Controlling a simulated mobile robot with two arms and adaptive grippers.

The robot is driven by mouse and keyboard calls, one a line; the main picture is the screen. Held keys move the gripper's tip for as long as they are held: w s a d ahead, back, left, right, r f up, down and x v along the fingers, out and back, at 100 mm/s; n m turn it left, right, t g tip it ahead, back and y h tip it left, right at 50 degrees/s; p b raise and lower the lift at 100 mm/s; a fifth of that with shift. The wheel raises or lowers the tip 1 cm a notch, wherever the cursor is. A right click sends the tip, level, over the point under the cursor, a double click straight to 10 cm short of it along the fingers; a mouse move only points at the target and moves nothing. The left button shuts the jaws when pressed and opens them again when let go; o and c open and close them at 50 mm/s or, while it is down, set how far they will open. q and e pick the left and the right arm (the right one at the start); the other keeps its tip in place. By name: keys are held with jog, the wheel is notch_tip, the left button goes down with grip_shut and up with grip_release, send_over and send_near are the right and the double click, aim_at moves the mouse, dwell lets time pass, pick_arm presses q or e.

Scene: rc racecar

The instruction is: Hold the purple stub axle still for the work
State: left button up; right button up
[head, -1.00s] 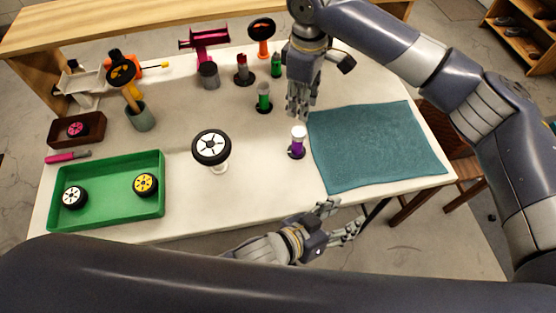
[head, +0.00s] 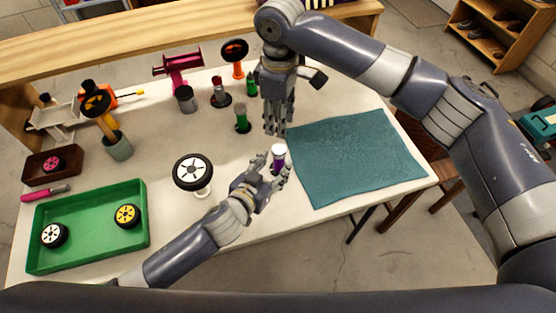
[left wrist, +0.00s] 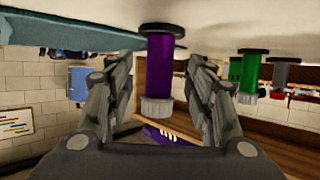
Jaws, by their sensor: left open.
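The purple stub axle (head: 278,160) stands upright on the white table, just left of the teal mat, with its pale top up. In the left wrist view, which is upside down, the purple stub axle (left wrist: 160,72) lies between the two fingers with a gap on each side. My left gripper (head: 273,170) is open around it and partly hides its lower part in the head view. My right gripper (head: 275,128) points down above the table, a little behind the axle. Its fingers seem close together, but I cannot tell whether they are shut.
A teal mat (head: 355,155) lies to the right. A white-hubbed wheel (head: 192,172) sits on a stand to the left. A green stub axle (head: 242,120) stands behind. A green tray (head: 90,255) with two wheels is at the front left.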

aim_at(276, 163)
pick_arm(q)
jog(key=shift+x, duration=2)
